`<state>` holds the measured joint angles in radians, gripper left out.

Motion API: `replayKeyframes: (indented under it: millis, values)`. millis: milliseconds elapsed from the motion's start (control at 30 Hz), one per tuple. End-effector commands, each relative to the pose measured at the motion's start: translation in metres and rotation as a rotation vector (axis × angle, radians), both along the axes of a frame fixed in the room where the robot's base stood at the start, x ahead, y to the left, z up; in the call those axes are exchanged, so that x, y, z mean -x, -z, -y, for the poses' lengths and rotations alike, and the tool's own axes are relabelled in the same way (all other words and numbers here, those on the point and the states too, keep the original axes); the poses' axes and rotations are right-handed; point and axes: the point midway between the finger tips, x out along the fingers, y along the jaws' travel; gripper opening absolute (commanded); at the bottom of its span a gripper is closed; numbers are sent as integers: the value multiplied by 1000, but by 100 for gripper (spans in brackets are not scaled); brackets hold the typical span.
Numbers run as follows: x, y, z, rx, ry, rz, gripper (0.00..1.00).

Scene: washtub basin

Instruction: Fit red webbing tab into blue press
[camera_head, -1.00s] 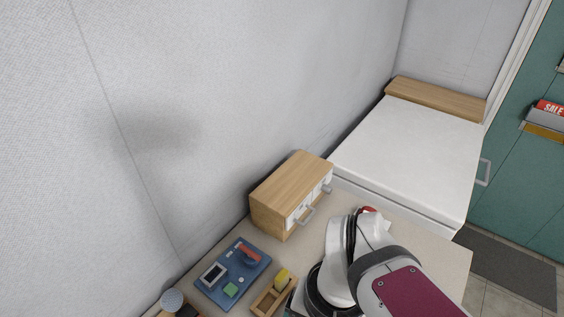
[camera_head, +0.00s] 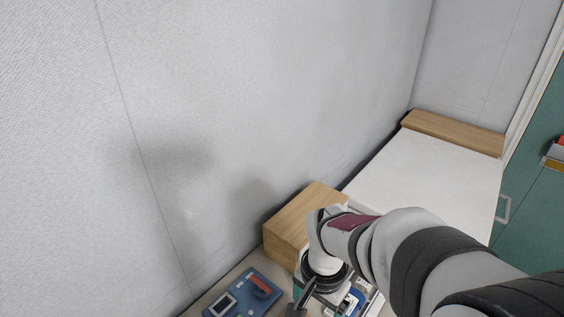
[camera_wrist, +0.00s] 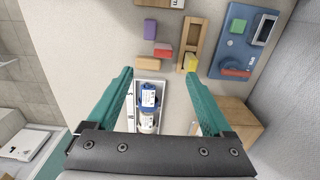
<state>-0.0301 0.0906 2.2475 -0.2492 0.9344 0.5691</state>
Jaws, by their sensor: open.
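A blue board (camera_head: 240,298), which may be the blue press, lies on the worktop at the lower left of the head view. It also shows at the upper right of the wrist view (camera_wrist: 231,50), with a red piece (camera_wrist: 235,72) on it. A small red block (camera_wrist: 164,47) lies left of the wooden tray in the wrist view; I cannot tell which red piece is the webbing tab. My gripper (camera_wrist: 158,75) is open and empty above the worktop.
A wooden tray (camera_wrist: 185,52) holds a yellow block (camera_wrist: 192,63). A purple block (camera_wrist: 150,29) lies near the red one. A wooden drawer box (camera_head: 290,222) stands against the wall, close to my arm. A white-topped unit (camera_head: 425,165) lies beyond it.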

Motion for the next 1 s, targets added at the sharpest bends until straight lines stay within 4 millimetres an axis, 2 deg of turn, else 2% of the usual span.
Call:
replayKeyframes:
  millis: [100, 200, 367, 600, 700, 867, 1000]
  values:
    - [3, 37, 0, -1, 0, -11, 85]
    - [3, 62, 0, -1, 0, -10, 85]
    - [1, 84, 0, -1, -1, -6, 85]
    - [-7, 128, -2, -1, -2, -7, 85]
    - [-7, 136, -2, -1, -1, -4, 85]
    - [-8, 136, -2, -1, -1, -1, 85]
    - [-7, 136, -2, -1, -1, -1, 63]
